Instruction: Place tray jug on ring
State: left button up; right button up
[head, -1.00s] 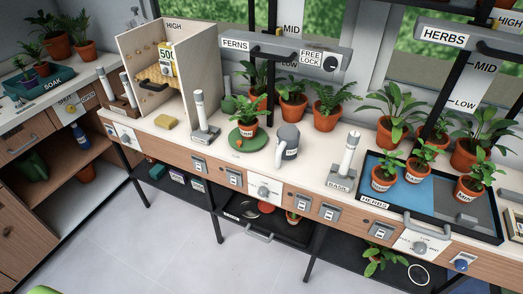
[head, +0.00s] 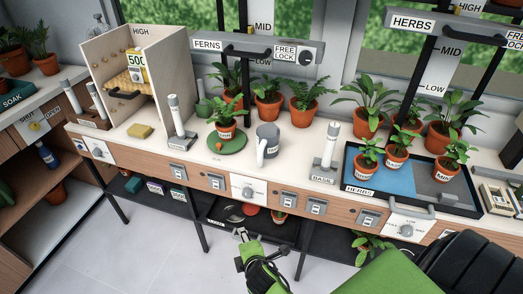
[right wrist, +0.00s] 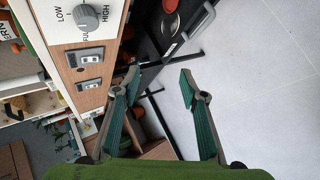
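A grey jug (head: 268,138) with a white handle and a small label stands upright on the counter, right of a round green mat (head: 228,146) bearing a potted fern. My right gripper (head: 260,246) is low in front of the counter, below the jug and apart from it. In the right wrist view, its two green-padded fingers (right wrist: 160,80) are spread with nothing between them. The white ring seen earlier on the lower shelf at right is now out of sight, in the area my green arm covers. My left gripper is not in view.
The herbs tray (head: 440,192) with several potted plants is right of the jug, beyond the white-handled BASE tool (head: 328,152). Several potted ferns stand behind. A dark lower drawer (head: 225,210) holds a red item. The counter front between jug and mat is clear.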

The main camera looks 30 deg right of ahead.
jog(key=w+d+r+n+t+h, duration=0.1)
jog(key=w+d+r, duration=0.15)
jog(key=r, duration=0.45)
jog(key=w+d+r+n+t+h, duration=0.1)
jog(key=w+d+r+h, duration=0.15)
jog(key=r, duration=0.45)
jog(key=n+t+h, duration=0.1)
jog(key=h, duration=0.1)
send_near(264, 148)
jog(key=shift+x, duration=5.15)
jog(key=shift+a+f, duration=0.1)
jog(key=shift+f, duration=0.05)
jog(key=shift+s, duration=0.1)
grip_shut()
